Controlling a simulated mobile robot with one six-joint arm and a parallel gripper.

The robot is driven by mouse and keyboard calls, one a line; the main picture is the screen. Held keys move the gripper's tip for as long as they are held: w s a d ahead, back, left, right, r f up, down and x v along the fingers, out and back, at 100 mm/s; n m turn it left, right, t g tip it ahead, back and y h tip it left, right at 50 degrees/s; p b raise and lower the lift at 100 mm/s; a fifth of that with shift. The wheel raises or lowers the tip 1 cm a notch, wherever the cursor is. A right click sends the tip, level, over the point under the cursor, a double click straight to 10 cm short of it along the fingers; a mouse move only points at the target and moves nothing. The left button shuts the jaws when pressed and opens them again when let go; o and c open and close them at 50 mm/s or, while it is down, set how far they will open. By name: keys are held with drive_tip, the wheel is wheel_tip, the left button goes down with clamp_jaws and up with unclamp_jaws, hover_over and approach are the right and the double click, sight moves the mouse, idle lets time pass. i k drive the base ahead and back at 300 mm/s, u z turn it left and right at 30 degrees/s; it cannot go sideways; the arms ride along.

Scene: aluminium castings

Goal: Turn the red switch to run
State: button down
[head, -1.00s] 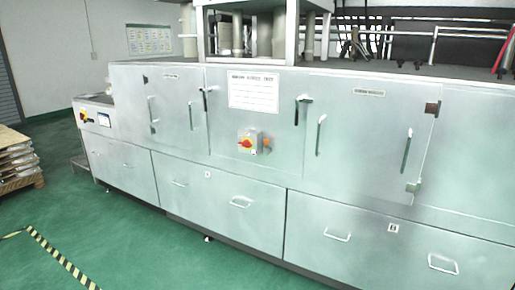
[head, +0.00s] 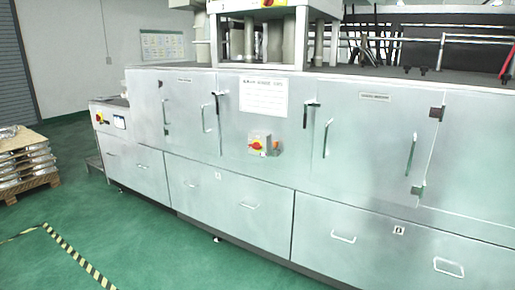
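A red rotary switch (head: 256,146) with a yellow surround sits on a light box on the front panel of the long metal machine (head: 243,172). The angle of its handle is too small to read for certain. A second red and yellow switch (head: 100,118) is on the small cabinet at the machine's left end. Another red and yellow control (head: 267,3) shows at the top edge of the picture, partly cut off. My gripper is not in view.
A small orange part (head: 277,147) sits just right of the switch box. Door handles (head: 327,138) stick out from the machine's front. A pallet with stacked castings (head: 25,165) stands at the left. The green floor (head: 150,240) in front is clear, with striped tape.

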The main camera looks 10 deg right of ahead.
sight(256, 146)
drive_tip(key=u, duration=0.1)
drive_tip(key=i, duration=0.95)
drive_tip(key=z, duration=1.05)
drive_tip(key=k, duration=0.1)
drive_tip(key=u, duration=2.4)
drive_tip(key=i, duration=0.3)
